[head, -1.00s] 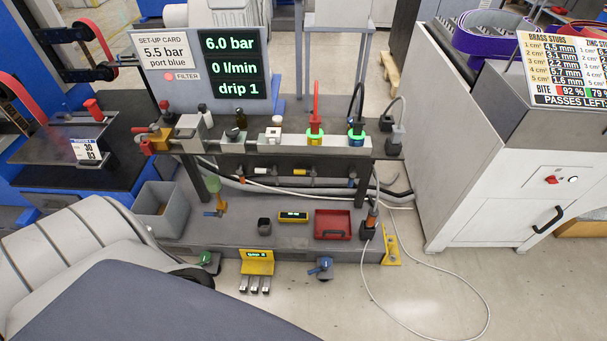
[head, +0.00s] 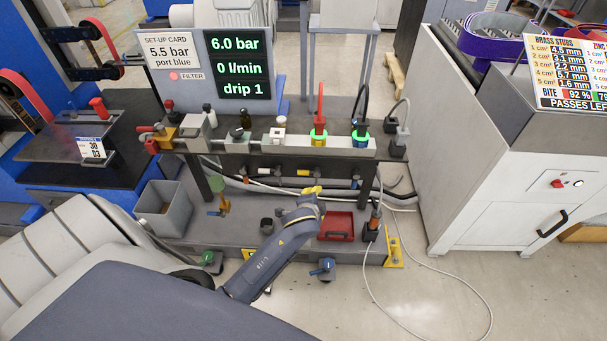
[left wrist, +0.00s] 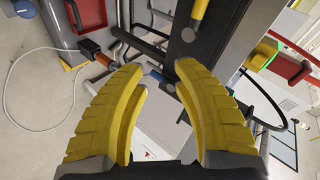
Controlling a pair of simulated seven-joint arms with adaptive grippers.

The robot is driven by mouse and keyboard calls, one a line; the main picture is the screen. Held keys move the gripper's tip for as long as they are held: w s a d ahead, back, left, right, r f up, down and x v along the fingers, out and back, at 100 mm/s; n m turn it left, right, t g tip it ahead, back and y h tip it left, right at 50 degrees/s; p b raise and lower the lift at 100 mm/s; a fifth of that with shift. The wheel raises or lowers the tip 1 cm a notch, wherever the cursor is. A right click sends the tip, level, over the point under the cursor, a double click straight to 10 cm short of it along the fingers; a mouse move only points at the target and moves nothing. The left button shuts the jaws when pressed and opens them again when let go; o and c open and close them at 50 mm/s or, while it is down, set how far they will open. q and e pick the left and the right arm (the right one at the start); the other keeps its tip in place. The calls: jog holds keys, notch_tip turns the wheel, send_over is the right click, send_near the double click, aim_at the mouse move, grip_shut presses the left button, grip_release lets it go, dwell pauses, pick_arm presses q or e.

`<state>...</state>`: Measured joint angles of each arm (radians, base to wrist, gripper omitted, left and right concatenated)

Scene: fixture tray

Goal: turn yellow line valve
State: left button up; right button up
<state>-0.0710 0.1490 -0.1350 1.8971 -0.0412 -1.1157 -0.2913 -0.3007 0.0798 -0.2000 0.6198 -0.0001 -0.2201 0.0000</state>
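In the head view, a yellow-banded valve (head: 303,173) sits in the row of small valves under the rack's shelf, between a white-banded one (head: 277,171) and a blue-banded one (head: 355,183). My left gripper (head: 308,190) is just below and in front of the yellow-banded valve; contact cannot be told. In the left wrist view my left gripper (left wrist: 157,68) is open, its yellow fingers apart with nothing gripped. A small blue-ended part (left wrist: 155,74) shows beyond the fingertips, and a yellow piece (left wrist: 200,9) at the top. My right gripper is not in view.
The display (head: 238,64) reads 6.0 bar, 0 l/min, drip 1; the card (head: 172,50) reads 5.5 bar, port blue. A red tray (head: 337,226) lies right of my left forearm. A grey bin (head: 164,209) stands left. Hoses and cables run behind the valves.

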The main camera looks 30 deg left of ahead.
pick_arm(q)
notch_tip(320, 180, up, 7)
jog(key=s+a+m+y, duration=0.1)
jog(key=s+a+y, duration=0.1)
jog(key=a, duration=0.1)
jog(key=m+g, duration=0.1)
send_near(305, 173)
jog(key=x, duration=0.9)
jog(key=shift+w+a+f, duration=0.1)
jog(key=shift+a+f, duration=0.05)
jog(key=shift+f, duration=0.15)
jog(key=shift+c, duration=0.6)
grip_shut()
